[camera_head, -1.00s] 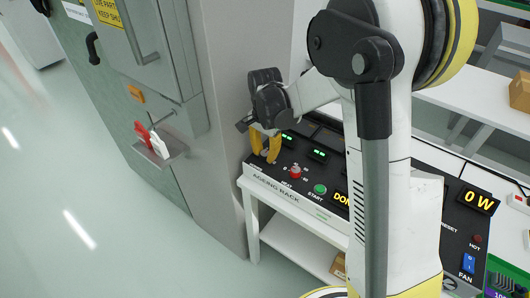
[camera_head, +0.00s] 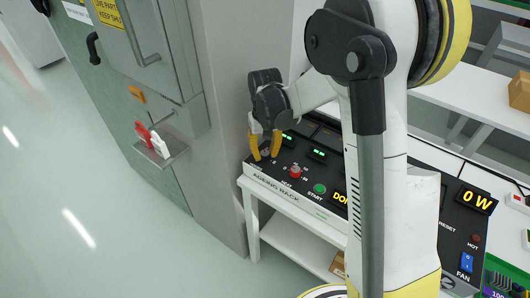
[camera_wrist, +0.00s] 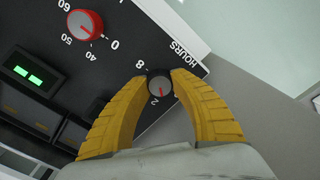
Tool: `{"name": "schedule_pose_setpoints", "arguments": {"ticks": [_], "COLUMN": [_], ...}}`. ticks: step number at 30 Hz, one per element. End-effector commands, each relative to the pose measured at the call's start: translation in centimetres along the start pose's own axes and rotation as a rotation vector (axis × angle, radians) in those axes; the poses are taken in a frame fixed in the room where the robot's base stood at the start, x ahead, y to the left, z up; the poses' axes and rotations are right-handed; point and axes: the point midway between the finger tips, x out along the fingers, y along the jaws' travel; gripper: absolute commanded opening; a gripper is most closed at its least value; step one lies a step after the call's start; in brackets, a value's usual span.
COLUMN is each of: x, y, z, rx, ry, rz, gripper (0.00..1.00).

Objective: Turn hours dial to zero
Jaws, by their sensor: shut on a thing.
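The hours dial (camera_wrist: 159,86) is a small dark knob with a grey face and a red mark, beside the HOURS label on the black panel. Its red mark points toward the printed 2 in the wrist view; an 8 is printed above it. My gripper (camera_wrist: 161,80) has its two yellow fingers shut on the dial, one on each side. In the head view my gripper (camera_head: 264,155) points down at the left end of the panel, labelled AGEING RACK. The fingers and hand hide part of the dial's scale.
A red dial (camera_wrist: 85,25) with a numbered scale sits close by; it also shows in the head view (camera_head: 295,172). A green START button (camera_head: 319,188) and lit green displays (camera_head: 317,155) are on the panel. A grey cabinet wall (camera_head: 225,110) stands close on the left.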

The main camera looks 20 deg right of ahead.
Motion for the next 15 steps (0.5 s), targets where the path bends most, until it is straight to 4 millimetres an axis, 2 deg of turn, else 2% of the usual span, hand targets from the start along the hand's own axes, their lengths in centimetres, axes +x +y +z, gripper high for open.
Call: {"name": "schedule_pose_setpoints", "arguments": {"ticks": [15], "x": [0.05], "y": [0.00], "z": [0.06], "rx": [-0.456], "ry": [-0.001], "rz": [0.000], "gripper": [0.00]}}
